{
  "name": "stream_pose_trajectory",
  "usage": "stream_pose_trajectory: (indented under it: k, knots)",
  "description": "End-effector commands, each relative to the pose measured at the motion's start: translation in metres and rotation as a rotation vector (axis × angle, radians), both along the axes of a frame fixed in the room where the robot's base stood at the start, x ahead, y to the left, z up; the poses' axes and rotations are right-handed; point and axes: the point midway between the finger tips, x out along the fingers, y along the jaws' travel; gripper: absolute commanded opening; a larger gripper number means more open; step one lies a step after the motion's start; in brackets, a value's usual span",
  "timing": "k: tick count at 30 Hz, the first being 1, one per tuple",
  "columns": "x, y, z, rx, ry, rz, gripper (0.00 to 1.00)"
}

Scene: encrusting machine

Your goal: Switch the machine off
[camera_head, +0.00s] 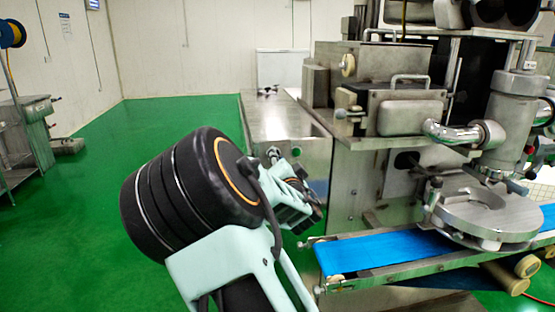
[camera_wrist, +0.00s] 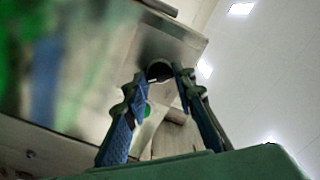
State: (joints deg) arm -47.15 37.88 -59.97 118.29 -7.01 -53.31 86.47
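The encrusting machine (camera_head: 352,170) is a steel unit on the right in the head view, with a blue conveyor belt (camera_head: 385,252) at its front. My gripper (camera_head: 312,215) is left of the belt, close to the steel front of the machine and largely hidden by my arm. In the wrist view my gripper (camera_wrist: 159,70) has its two blue-padded fingers apart. A dark round part (camera_wrist: 158,72) shows between the fingertips, close to a metal surface (camera_wrist: 178,45); I cannot tell whether they touch. A small green spot (camera_wrist: 147,109) shows between the fingers.
A steel turntable (camera_head: 490,215) stands over the belt at the right. A long low steel cabinet (camera_head: 275,125) runs back behind my gripper. A metal table (camera_head: 30,110) stands at the far left. The green floor (camera_head: 105,160) between is clear.

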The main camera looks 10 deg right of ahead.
Motion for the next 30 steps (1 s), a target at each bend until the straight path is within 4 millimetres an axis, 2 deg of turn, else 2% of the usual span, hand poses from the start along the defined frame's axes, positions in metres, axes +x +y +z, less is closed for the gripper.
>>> stream_pose_trajectory:
  k: [1,3,16,30]
  knots:
    - [0.0000,0.0002,0.0002,0.000,-0.001,0.001,0.08]
    - [0.0000,0.0003,0.0002,0.000,-0.001,0.001,0.00]
    - [-0.0001,-0.0008,-0.0017,-0.040,-0.004,0.000,0.00]
    - [-0.0003,-0.0014,-0.0020,-0.234,-0.007,-0.002,0.00]
